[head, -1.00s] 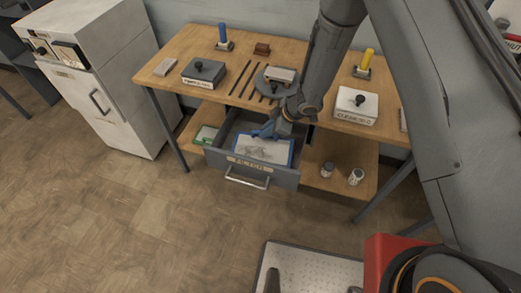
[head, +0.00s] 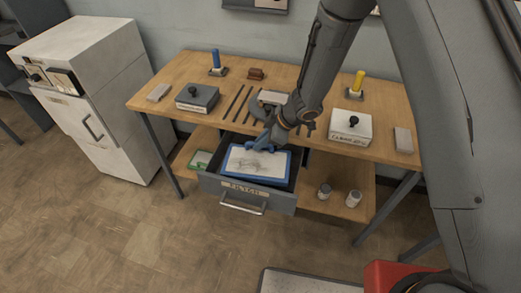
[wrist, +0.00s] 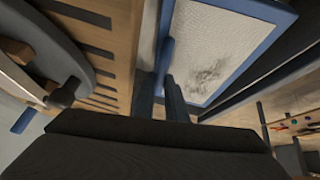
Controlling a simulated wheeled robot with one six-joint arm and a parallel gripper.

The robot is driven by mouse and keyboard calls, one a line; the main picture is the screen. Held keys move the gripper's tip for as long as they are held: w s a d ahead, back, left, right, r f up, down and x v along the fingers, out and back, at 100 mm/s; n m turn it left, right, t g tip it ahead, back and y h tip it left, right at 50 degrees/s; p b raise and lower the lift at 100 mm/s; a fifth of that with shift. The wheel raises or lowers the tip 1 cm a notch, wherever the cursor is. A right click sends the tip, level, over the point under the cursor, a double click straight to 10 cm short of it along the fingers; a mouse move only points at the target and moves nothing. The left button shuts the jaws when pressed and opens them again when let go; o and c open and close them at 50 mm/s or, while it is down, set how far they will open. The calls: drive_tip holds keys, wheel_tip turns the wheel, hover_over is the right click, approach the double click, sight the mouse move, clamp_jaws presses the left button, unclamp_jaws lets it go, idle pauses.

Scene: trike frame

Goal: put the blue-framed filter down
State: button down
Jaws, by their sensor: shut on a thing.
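The blue-framed filter (head: 256,163) has a pale mesh panel with a grey smudge. It is over the open grey drawer (head: 246,197) labelled FILTER, roughly level with its rim; I cannot tell if it touches the drawer. My gripper (head: 262,144) is shut on the filter's far edge. In the wrist view the filter (wrist: 225,45) fills the upper right, with the fingers (wrist: 169,78) at its frame edge. The drawer's floor is mostly hidden beneath the filter.
The wooden bench (head: 175,72) holds a dark lidded box (head: 197,98), a white lidded box (head: 350,127), blue (head: 215,60) and yellow (head: 358,82) upright cylinders and dark strips. Two small jars (head: 339,195) stand on the lower shelf. A white cabinet (head: 90,95) stands left.

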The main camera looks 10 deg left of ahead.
drive_tip(key=shift+r, duration=1.65)
